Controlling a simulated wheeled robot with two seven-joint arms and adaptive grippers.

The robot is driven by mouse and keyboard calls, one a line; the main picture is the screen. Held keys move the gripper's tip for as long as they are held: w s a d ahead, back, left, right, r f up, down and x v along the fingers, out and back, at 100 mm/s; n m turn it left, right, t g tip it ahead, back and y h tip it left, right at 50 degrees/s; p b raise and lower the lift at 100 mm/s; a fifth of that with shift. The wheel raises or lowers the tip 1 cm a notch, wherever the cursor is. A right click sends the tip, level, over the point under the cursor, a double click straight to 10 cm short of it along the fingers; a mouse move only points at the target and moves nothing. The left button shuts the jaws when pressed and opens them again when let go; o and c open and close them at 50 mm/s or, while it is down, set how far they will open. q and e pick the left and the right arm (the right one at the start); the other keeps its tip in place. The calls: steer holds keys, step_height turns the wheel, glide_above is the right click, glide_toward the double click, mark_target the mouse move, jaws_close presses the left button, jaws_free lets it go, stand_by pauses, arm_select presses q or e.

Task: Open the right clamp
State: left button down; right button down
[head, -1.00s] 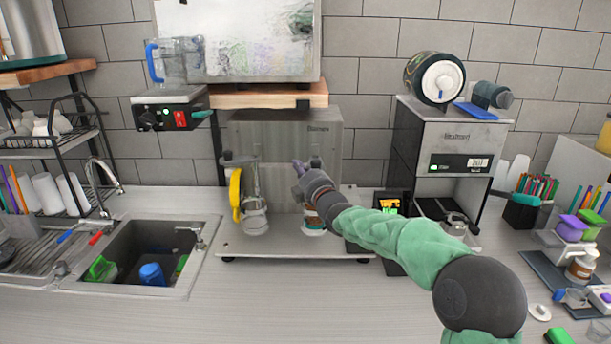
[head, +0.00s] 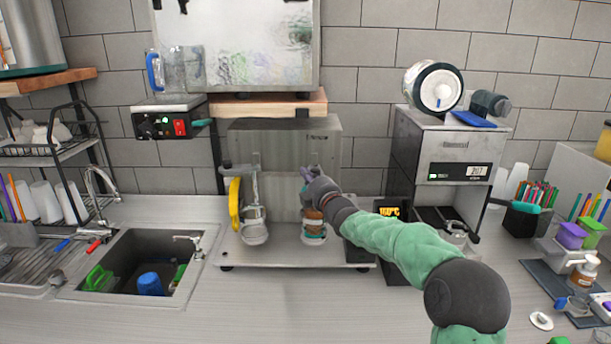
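A grey machine (head: 284,150) with a flat base plate stands on the counter at the middle. Its left station has a clamp with a yellow handle (head: 235,203) hanging down beside a metal holder (head: 254,232). Its right station (head: 314,236) holds a brownish container. The right clamp is mostly hidden behind my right gripper and wrist. My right gripper (head: 306,178) is at the upper part of the right station, its fingers pointing up and left. It is too small and covered to tell if it is open or touching the clamp. My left gripper is out of view.
A sink (head: 136,262) lies to the left and a dish rack (head: 62,150) behind it. A small black device with a lit display (head: 390,212) stands right of the machine. A sealing machine (head: 450,150) is farther right.

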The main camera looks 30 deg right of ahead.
steer(key=shift+d, duration=0.1)
steer(key=shift+s+d+n+y+p, duration=0.2)
steer(key=shift+n+y+p, duration=0.1)
steer(key=shift+y+p, duration=0.15)
